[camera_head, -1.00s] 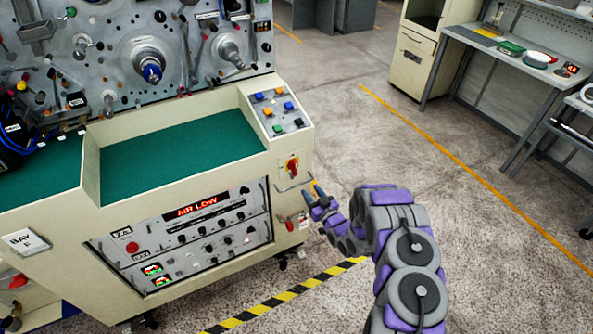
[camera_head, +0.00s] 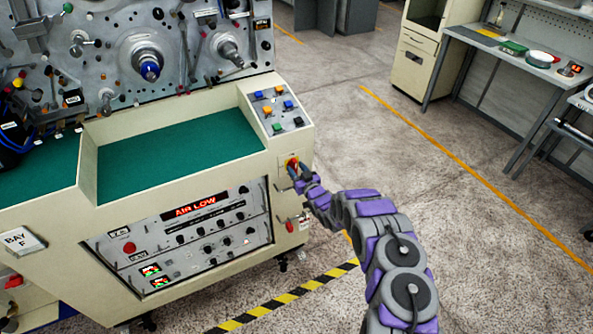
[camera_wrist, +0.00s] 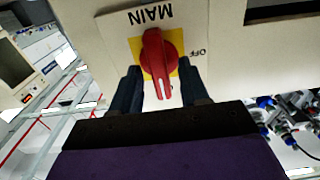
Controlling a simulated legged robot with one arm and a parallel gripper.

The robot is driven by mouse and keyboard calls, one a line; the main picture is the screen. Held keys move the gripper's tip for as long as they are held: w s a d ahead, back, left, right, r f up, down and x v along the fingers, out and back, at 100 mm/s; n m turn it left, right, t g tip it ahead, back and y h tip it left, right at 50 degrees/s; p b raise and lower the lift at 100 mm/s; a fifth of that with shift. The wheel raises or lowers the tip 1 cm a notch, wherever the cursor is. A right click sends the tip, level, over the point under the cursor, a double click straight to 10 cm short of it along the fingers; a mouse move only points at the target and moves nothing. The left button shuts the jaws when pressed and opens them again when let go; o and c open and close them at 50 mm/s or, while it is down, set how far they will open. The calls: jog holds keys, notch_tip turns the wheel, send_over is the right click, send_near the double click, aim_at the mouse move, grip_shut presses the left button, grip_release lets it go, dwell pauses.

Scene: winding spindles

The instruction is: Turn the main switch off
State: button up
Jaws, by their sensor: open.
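The main switch is a red rotary knob (camera_wrist: 158,62) on a yellow square, on a white plate lettered MAIN and OFF in the wrist view. In that view the picture is upside down, and the knob's pointer end reaches down between my fingers. The switch (camera_head: 291,162) also shows on the cream cabinet's right front in the head view, partly hidden by my gripper. My gripper (camera_wrist: 162,86) is open, with one dark finger on each side of the knob. I cannot tell whether the fingers touch it.
The cabinet (camera_head: 90,238) carries a panel with a red AIR LOW display (camera_head: 195,205). Coloured push buttons (camera_head: 278,108) sit above the switch. A red-handled lever (camera_head: 289,226) is below it. The floor to the right is clear up to a workbench (camera_head: 480,40).

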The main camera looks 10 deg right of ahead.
jog(key=shift+w, duration=0.2)
jog(key=shift+a, duration=0.1)
jog(key=shift+c, duration=0.3)
grip_shut()
